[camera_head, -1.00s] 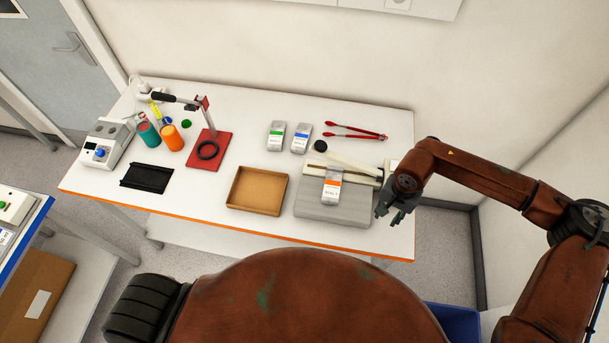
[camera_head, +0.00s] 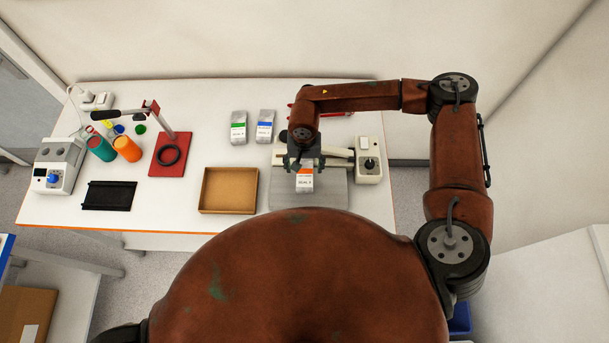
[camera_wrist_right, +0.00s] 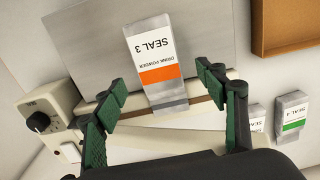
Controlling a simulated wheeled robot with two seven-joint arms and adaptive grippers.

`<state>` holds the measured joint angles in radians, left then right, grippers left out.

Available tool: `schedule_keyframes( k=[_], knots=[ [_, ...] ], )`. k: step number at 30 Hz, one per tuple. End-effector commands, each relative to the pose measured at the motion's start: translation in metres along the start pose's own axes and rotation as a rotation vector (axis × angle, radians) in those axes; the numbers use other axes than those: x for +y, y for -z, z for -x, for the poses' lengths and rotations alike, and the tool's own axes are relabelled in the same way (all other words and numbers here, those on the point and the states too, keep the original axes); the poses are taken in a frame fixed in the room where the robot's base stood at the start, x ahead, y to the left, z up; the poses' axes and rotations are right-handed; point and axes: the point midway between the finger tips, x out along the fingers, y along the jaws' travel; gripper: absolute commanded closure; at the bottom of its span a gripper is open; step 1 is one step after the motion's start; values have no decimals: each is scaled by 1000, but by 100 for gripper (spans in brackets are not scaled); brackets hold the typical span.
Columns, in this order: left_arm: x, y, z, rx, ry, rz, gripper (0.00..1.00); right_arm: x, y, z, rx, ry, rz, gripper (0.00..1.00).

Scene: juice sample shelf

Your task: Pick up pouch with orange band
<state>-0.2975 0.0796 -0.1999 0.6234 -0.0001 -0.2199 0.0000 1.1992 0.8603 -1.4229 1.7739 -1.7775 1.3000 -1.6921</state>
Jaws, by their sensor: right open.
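The pouch with orange band (camera_head: 304,184) is silver and white and lies on the grey plate of a sealer (camera_head: 335,193). In the right wrist view, the pouch (camera_wrist_right: 155,60) shows its orange band and the print "SEAL 3". My right gripper (camera_head: 305,163) is open above the band end of the pouch and hides that end in the head view. In the wrist view, its green fingers (camera_wrist_right: 162,87) stand apart, one to each side of the pouch, with nothing held. My left gripper is not in view.
A green-band pouch (camera_head: 238,127) and a blue-band pouch (camera_head: 264,125) lie behind the plate. The sealer's knob box (camera_head: 369,165) stands to the right. A brown tray (camera_head: 229,210) lies to the left. Further left are a red stand (camera_head: 170,160) and a black rack (camera_head: 108,195).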

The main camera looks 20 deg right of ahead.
Motion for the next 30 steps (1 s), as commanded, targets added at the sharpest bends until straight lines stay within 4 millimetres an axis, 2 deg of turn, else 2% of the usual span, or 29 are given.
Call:
schedule_keyframes(
  k=[3, 7, 14, 30],
  knots=[
    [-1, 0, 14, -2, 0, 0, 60, 2, -3, -16, -4, -3, -1, 35],
    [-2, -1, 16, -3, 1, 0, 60, 2, -2, -34, -2, -2, -3, 35],
    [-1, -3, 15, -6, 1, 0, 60, 3, -1, -38, 0, -1, -5, 35],
    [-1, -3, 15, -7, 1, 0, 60, 4, -1, -38, 0, -1, -6, 71]
  ],
)
